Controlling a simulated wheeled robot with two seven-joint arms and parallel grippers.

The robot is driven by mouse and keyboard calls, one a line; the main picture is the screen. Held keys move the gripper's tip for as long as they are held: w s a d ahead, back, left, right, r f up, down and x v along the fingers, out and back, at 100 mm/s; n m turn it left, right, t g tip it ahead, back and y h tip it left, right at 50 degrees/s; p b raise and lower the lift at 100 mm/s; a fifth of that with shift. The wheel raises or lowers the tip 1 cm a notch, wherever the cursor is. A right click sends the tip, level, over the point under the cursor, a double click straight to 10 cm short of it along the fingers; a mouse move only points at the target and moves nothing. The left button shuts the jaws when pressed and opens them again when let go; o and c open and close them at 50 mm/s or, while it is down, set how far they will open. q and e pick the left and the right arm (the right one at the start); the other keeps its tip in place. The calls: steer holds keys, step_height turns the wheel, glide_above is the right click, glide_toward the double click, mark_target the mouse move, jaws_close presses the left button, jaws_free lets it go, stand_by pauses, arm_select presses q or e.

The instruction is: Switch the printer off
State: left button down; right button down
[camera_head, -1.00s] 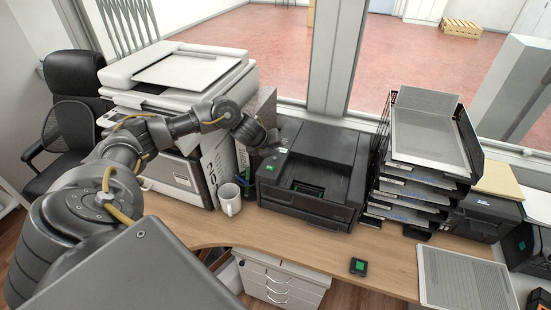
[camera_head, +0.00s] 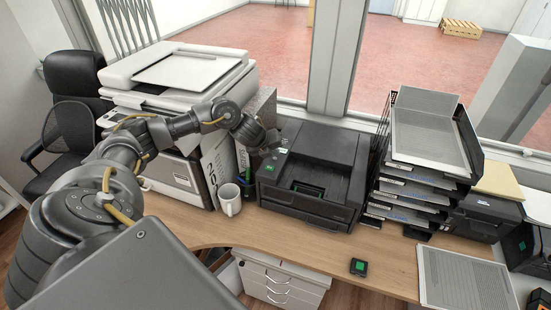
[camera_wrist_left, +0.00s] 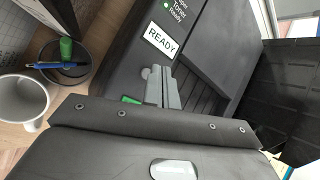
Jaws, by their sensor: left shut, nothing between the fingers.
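The black printer (camera_head: 330,143) stands on the wooden counter in the middle of the head view. My left gripper (camera_head: 276,146) is over its left top edge, at the control panel. In the left wrist view, my shut, empty fingers (camera_wrist_left: 162,88) lie close over the panel, beside a small round grey part (camera_wrist_left: 146,72). A white READY display (camera_wrist_left: 160,40) and a green light are above them. A green piece (camera_wrist_left: 131,99) shows partly from behind the gripper body. I cannot tell whether the fingertips touch anything. My right gripper is not in view.
A white mug (camera_head: 229,202) and a pen cup (camera_head: 244,184) stand just left of the printer. A large white copier (camera_head: 180,70) is further left. A stack of paper trays (camera_head: 420,150) stands to the right. A small dark green-topped device (camera_head: 358,267) lies on the counter in front.

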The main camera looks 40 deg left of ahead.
mark_target(274, 159)
arm_select(q)
steer(key=shift+f, duration=0.1)
stand_by(0.4)
steer(key=shift+f+b, duration=0.3)
steer(key=shift+f, duration=0.05)
steer(key=shift+f, duration=0.2)
stand_by(0.4)
steer(key=shift+r, duration=0.1)
steer(key=shift+s+r+p, duration=0.1)
steer(key=shift+r+p, duration=0.35)
steer(key=shift+r, duration=0.1)
step_height(274, 159, up, 6)
steer(key=p, duration=0.5)
stand_by(0.5)
